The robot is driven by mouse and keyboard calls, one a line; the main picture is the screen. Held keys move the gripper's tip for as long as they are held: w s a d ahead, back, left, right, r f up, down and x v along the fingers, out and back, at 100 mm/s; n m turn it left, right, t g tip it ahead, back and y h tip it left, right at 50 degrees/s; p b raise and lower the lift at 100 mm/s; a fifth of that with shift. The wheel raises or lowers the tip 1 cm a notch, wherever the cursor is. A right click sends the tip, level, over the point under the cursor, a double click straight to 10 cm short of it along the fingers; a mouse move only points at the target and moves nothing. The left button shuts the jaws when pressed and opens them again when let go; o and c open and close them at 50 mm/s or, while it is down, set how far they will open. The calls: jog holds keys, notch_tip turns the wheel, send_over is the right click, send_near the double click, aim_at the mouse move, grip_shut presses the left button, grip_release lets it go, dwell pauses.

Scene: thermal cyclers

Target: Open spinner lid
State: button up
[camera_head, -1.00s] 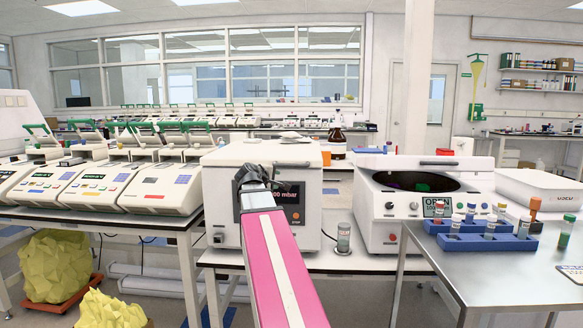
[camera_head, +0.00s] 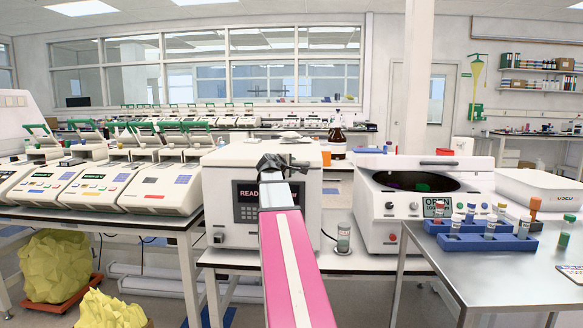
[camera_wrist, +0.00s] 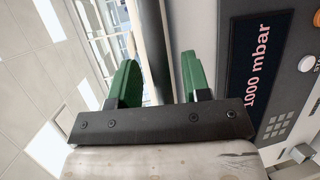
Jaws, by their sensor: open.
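A white box-shaped spinner (camera_head: 228,180) with a dark front display (camera_head: 246,190) stands on the middle bench, its top lid (camera_head: 240,152) down. My gripper (camera_head: 270,162) is at the upper front edge of this spinner, partly hidden by my pink arm. In the wrist view my gripper (camera_wrist: 158,80) is open, with two green fingers apart. A dark bar (camera_wrist: 153,45), seemingly the lid's handle, shows between the fingers; contact cannot be told. The display (camera_wrist: 262,75) reads 1000 mbar there.
A second white machine (camera_head: 375,225) with a round dark opening and an "OPEN" display stands at the right. A capped tube (camera_head: 343,238) stands between them. Blue racks (camera_head: 470,242) with tubes sit on the right metal table. Thermal cyclers (camera_head: 155,192) line the left bench.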

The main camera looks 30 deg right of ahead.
jog(key=shift+w+d+f, duration=0.1)
jog(key=shift+w+d, duration=0.2)
jog(key=shift+d, duration=0.1)
grip_shut()
